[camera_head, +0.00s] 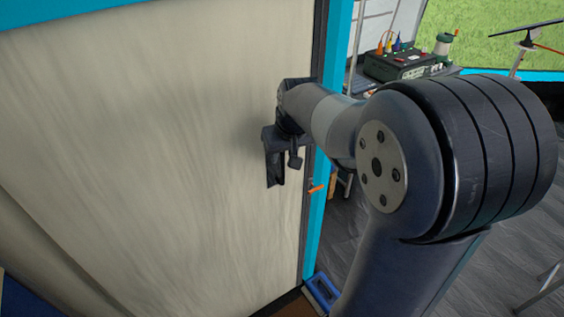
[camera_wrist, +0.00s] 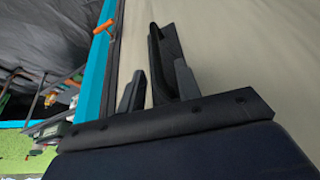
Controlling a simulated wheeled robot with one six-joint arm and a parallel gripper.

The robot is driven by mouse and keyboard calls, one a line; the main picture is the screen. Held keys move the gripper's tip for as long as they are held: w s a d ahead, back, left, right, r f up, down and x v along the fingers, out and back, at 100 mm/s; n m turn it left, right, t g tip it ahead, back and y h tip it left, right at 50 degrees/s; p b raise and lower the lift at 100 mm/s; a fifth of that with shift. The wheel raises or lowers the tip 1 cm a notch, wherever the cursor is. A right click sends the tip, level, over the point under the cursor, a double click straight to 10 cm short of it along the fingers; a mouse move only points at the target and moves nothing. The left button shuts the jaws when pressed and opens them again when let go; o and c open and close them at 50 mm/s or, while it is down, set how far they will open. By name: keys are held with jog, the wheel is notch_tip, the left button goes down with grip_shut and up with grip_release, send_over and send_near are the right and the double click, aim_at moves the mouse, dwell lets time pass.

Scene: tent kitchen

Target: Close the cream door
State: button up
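The cream door (camera_head: 150,150) is a large pale fabric-like panel filling the left half of the head view. It also fills the right of the wrist view (camera_wrist: 240,50). A dark strip runs along its right edge, beside a turquoise frame post (camera_head: 313,215). My gripper (camera_head: 275,182) is in front of the panel near that edge. Its two dark fingers lie close together with nothing visible between them, and they also show in the wrist view (camera_wrist: 160,30). I cannot tell whether the fingertips touch the panel. An orange handle (camera_head: 317,187) sticks out by the post, apart from my gripper.
Right of the post, a dark table carries a green-black box (camera_head: 398,65) with coloured items on top. Dark wood flooring (camera_head: 500,255) shows at the lower right. A blue object (camera_head: 322,290) stands near the post's foot. Grass is visible outside.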

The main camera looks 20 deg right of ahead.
jog(key=x, duration=0.5)
jog(key=shift+s+d+f, duration=0.1)
jog(key=shift+f, duration=0.05)
jog(key=shift+c, duration=0.5)
grip_shut()
